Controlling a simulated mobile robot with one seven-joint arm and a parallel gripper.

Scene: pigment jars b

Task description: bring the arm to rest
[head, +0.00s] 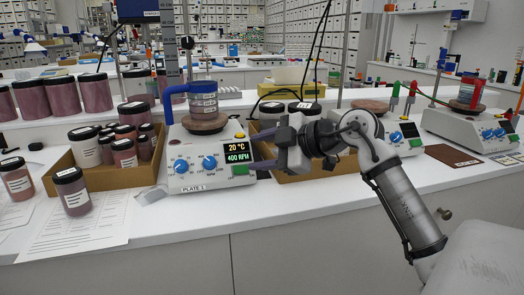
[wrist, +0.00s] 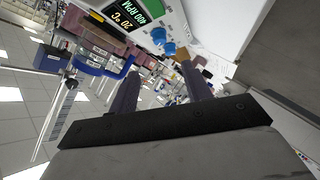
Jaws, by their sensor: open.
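My gripper (head: 258,149) is in front of the hotplate labelled PLATE 1 (head: 190,180), at the right of its display, with its fingers pointing left. The fingers are apart with nothing between them. In the wrist view my open gripper (wrist: 160,88) shows two dark fingers, with the display (wrist: 125,15) and blue knobs beyond them. My arm reaches in from the lower right, bent at the elbow.
A cardboard tray (head: 105,179) of dark-lidded jars stands left of PLATE 1; another tray is partly hidden behind my gripper. A loose jar (head: 72,191) stands on paper sheets at the front left. Another hotplate (head: 465,127) is at the right. The counter front between is clear.

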